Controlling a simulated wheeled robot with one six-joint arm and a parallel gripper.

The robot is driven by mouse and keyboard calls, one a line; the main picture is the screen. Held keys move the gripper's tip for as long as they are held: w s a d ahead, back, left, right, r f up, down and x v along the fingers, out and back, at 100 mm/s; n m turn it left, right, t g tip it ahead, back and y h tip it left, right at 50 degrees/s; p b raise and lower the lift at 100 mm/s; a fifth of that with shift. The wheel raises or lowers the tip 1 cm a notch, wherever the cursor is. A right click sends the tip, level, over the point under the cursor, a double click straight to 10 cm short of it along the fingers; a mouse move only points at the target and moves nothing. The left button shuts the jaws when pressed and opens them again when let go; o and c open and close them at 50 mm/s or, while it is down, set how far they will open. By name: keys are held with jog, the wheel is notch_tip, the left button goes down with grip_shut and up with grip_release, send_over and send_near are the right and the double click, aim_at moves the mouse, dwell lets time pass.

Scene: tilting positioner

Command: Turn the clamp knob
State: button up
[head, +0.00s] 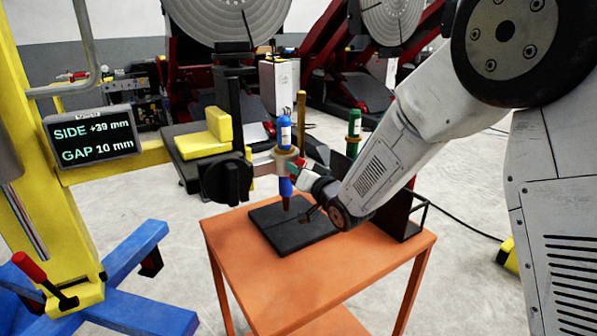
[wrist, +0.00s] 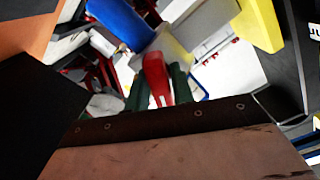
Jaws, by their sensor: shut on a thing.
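My gripper (head: 298,170) is at the torch holder above the orange table, reaching in from the right. In the wrist view its two dark green fingers (wrist: 158,88) are shut on a red tapered piece, which I take as the clamp knob (wrist: 154,72). In the head view a small red bit of the knob (head: 301,161) shows beside the holder's ring. The blue torch (head: 284,138) stands roughly upright in the ring, its tip over a black plate (head: 283,232). The fingers hide much of the knob, so its turn angle cannot be told.
The orange table (head: 245,285) stands below, with a dark rack and a green bottle-like thing (head: 354,128) at its right. A display (head: 92,137) on the yellow post reads SIDE +39 mm, GAP 10 mm. A black round handwheel (head: 228,180) is left of the torch.

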jog(key=o, duration=0.9)
jog(key=shift+c, duration=0.2)
jog(key=v, duration=0.8)
jog(key=shift+w, duration=0.1)
